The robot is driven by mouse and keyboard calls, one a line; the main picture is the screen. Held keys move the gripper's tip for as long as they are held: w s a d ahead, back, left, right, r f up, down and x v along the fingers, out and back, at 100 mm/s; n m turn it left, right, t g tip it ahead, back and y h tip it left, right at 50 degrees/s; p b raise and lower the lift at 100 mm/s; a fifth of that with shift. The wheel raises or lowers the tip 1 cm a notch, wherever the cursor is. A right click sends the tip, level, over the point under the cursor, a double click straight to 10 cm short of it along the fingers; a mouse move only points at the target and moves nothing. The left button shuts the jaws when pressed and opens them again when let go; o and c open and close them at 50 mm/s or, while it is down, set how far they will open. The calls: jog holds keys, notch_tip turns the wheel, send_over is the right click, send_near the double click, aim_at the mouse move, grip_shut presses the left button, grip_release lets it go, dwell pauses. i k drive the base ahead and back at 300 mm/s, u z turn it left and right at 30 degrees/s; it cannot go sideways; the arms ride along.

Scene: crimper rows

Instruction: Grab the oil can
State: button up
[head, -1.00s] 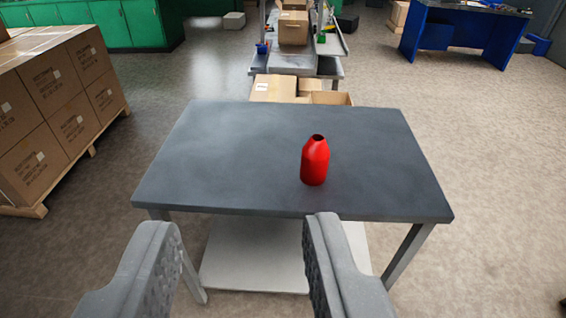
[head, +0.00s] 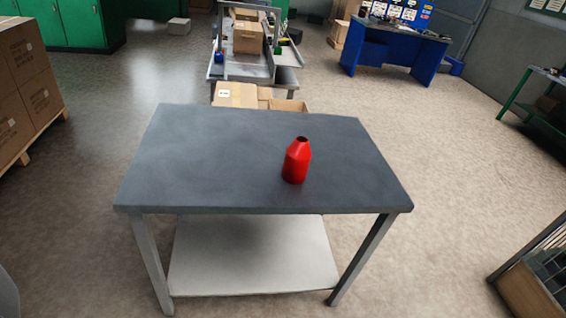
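The red oil can (head: 297,162) stands upright on the dark grey table top (head: 215,160), right of its middle and closer to the front edge. It has a narrowed neck with a dark opening on top. Of my gripper (head: 8,294), only a grey sliver of the left finger shows at the lower left edge. The right finger is out of the picture. The fingers are spread wide with nothing between them, and the can stands ahead, untouched.
The table has metal legs and a pale lower shelf (head: 250,255). Open cardboard boxes (head: 237,96) and a bench are behind it. Stacked cartons (head: 22,95) stand left, a blue desk (head: 395,50) far back, and a crate-like frame (head: 535,280) lower right. Floor right of the table is clear.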

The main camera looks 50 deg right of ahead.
aim_at(296, 161)
jog(key=u, duration=0.1)
jog(key=i, duration=1.25)
jog(key=z, duration=0.8)
